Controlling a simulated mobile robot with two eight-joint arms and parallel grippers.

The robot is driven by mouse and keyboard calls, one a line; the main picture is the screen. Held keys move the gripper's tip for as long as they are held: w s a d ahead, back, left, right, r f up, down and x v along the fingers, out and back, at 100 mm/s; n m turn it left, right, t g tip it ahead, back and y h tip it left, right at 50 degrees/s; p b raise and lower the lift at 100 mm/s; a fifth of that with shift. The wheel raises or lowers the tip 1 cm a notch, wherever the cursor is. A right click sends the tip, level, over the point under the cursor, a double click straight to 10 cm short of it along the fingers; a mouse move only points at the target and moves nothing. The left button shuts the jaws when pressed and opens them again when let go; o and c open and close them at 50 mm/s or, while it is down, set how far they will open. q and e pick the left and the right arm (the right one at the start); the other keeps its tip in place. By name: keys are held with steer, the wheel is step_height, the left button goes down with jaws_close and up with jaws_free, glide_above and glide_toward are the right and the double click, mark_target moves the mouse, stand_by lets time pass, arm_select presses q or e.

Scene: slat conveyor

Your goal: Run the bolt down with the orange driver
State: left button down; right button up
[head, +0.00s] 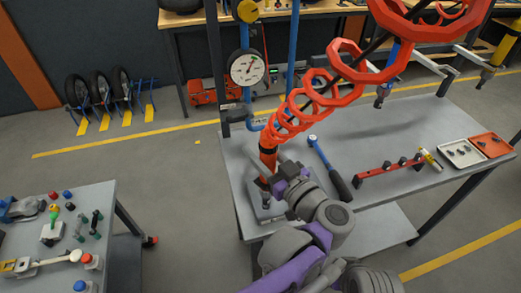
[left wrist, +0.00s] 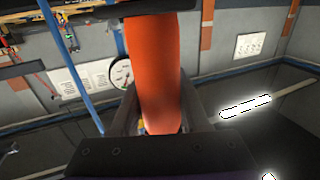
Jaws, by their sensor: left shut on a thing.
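The orange driver (head: 268,158) hangs upright at the near left corner of the grey table, below a coiled red-orange hose. My left gripper (head: 278,179) is shut on it, low on its body. In the left wrist view the orange driver (left wrist: 153,70) stands between the two dark fingers of my left gripper (left wrist: 157,122). A grey plate (head: 270,213) lies on the table beneath the driver. The bolt and the driver's tip are hidden or too small to make out, so I cannot tell whether they touch. My right gripper is not in view.
A torque wrench (head: 330,168) lies just right of the gripper. A red bar with dark knobs (head: 388,169) and two trays (head: 461,153) lie farther right. A blue post with a dial gauge (head: 247,68) stands behind. A smaller table (head: 100,203) with parts is at left.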

arm_select(q)
steer(key=shift+f+b, duration=0.65)
steer(key=shift+f, duration=0.05)
stand_by(1.0)
steer(key=shift+f, duration=0.1)
stand_by(0.5)
stand_by(0.9)
steer(key=shift+w, duration=0.1)
stand_by(0.5)
steer(key=shift+r+p, duration=0.5)
steer(key=shift+r, duration=0.25)
stand_by(0.4)
step_height(320, 180, up, 5)
steer(key=p, duration=0.3)
steer(key=shift+r, duration=0.2)
stand_by(0.5)
